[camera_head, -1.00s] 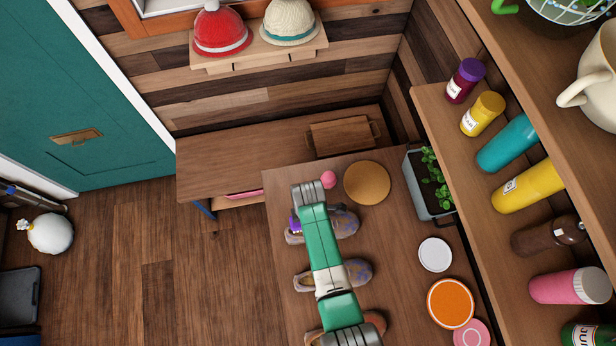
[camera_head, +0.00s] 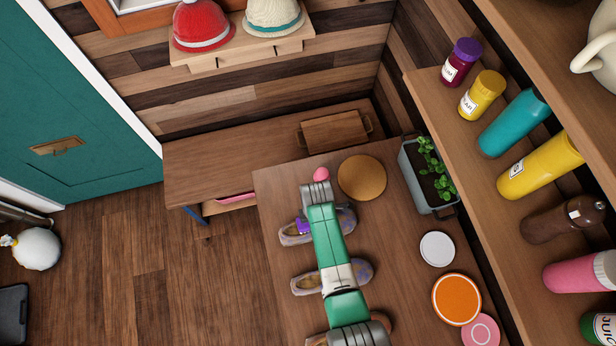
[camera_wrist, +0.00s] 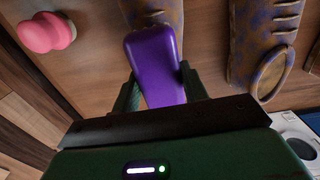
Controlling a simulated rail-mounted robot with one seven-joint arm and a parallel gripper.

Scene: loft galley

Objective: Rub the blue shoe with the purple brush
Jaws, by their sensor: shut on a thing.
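My gripper (camera_wrist: 160,88) is shut on the purple brush (camera_wrist: 153,55), which fills the space between its fingers in the wrist view. In the head view the brush (camera_head: 303,226) shows at the left of my arm, over the far shoe (camera_head: 293,238). That shoe is tan with bluish patches, partly hidden by my arm; its tan part also shows behind the brush in the wrist view (camera_wrist: 160,13). I cannot tell whether brush and shoe touch. A second shoe (camera_head: 304,284), tan with blue-purple blotches, lies nearer, and shows at right in the wrist view (camera_wrist: 264,32).
A third, reddish-brown shoe (camera_head: 384,322) is mostly hidden by my arm. A pink knob-shaped thing (camera_head: 321,174) and a round wooden board (camera_head: 362,177) lie beyond. A planter (camera_head: 427,185), white disc (camera_head: 437,249) and orange disc (camera_head: 456,299) stand along the right side.

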